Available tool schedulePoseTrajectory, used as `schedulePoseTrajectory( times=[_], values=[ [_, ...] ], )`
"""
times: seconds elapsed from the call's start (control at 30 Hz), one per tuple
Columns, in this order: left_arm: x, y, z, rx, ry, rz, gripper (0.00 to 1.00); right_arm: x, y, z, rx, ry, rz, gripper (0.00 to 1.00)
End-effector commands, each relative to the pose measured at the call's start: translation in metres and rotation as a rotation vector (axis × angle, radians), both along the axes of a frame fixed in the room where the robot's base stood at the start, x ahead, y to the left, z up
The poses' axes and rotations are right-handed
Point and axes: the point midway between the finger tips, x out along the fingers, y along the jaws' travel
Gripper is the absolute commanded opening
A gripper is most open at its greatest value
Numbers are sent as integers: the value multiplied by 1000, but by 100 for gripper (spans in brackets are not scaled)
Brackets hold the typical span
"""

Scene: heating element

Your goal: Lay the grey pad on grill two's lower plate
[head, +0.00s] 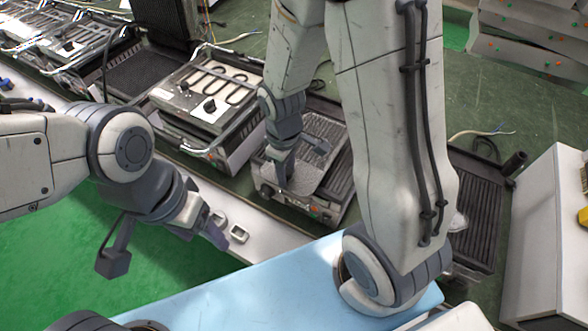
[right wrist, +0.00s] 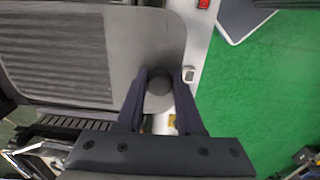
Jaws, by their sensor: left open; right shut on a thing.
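The grey pad (head: 305,180) is a speckled flat sheet at the front of a grill with a ribbed lower plate (head: 337,172), in the middle of the head view. In the right wrist view the pad (right wrist: 145,40) has a rounded corner and lies across the right side of the ribbed plate (right wrist: 55,60). My right gripper (head: 286,184) is shut on the pad's near edge; a round dark piece shows between its fingers (right wrist: 160,82). Whether the pad touches the plate everywhere is unclear. My left gripper (head: 212,232) is open and empty, left of this grill.
A grill with an exposed heating coil (head: 205,90) stands to the left. Another ribbed plate (head: 475,205) is at the right, partly behind my right arm. A white ledge (head: 265,232) with small metal parts (head: 238,233) runs along the front. A blue surface (head: 270,290) is nearest.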

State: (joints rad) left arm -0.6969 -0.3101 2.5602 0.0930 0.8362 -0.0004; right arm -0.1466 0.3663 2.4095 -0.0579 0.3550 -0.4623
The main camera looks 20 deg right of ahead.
Motion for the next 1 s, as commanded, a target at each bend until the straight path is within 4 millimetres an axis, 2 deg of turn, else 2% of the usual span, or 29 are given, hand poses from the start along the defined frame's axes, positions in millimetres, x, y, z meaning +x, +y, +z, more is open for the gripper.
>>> schedulePoseTrajectory(
  times=[0.1, 0.23, 0.37, 0.6, 0.87, 0.9, 0.93, 1.0],
  values=[
    [0, 0, 3, 0, 0, 0, 67, 19, -15, -13, -1, 1, -4, 0],
    [0, 0, 5, 0, 0, 0, 67, 30, -23, -21, 1, -1, -1, 0],
    [0, 0, 5, 0, 0, 0, 67, 33, -26, -29, 0, 0, -1, 0],
    [0, 0, 6, 0, 0, 0, 67, 33, -26, -61, -1, 1, 0, 0],
    [0, 0, 5, 0, 0, 0, 67, 33, -26, -64, 0, -2, 0, 0],
    [0, 0, 5, 0, 0, 0, 67, 32, -26, -64, 0, 0, -1, 52],
    [0, 0, 5, 0, 0, 0, 67, 32, -26, -64, 0, 0, -1, 63],
    [0, 0, 5, 0, 0, 0, 67, 32, -26, -64, 0, 0, -1, 66]
  ],
)
